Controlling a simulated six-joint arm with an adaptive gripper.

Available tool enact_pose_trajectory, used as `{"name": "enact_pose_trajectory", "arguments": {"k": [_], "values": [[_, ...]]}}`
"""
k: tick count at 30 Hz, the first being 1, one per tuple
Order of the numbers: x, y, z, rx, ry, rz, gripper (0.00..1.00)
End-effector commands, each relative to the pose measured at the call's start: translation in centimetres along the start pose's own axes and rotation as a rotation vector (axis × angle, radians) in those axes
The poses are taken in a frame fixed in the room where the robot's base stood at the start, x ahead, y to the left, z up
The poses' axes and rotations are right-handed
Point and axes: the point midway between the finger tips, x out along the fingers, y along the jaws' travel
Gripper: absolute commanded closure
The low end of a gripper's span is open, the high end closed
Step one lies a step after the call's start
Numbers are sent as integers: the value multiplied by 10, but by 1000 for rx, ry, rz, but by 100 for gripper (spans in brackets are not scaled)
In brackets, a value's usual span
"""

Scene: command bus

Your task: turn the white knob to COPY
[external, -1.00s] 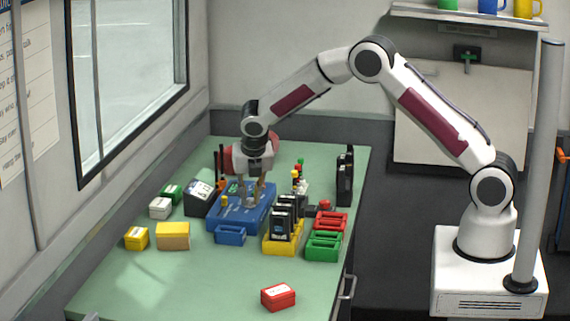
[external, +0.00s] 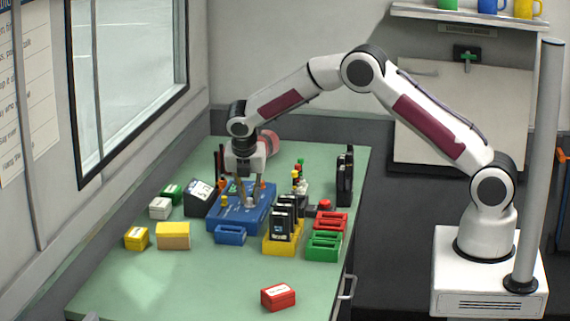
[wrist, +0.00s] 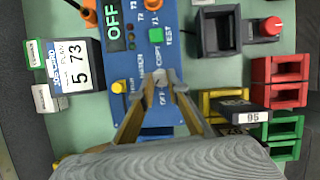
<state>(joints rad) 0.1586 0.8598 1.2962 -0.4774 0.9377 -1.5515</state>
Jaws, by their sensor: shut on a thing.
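The blue panel (external: 222,213) lies on the green bench with knobs and a small display on it. The white knob (wrist: 160,76) is small and pale, on the blue panel in the wrist view. My gripper (wrist: 161,80) is above the panel, with its two fingertips shut on the sides of the knob. My gripper (external: 250,199) also shows over the panel in the external view.
A yellow knob (wrist: 118,86), a green button (wrist: 156,35) and a display (wrist: 112,24) reading OFF are close by on the panel. A yellow rack (external: 281,246) with black units, red trays (external: 331,221) and green trays (external: 323,247) stand to the right.

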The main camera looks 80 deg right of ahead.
Motion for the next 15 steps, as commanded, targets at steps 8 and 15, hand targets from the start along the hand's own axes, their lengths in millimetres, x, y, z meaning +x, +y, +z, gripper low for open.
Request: {"name": "enact_pose_trajectory", "arguments": {"k": [8, 15], "values": [[0, 0, -1, -1, 1, 0, 68], [0, 0, 0, -5, 1, 2, 68]]}}
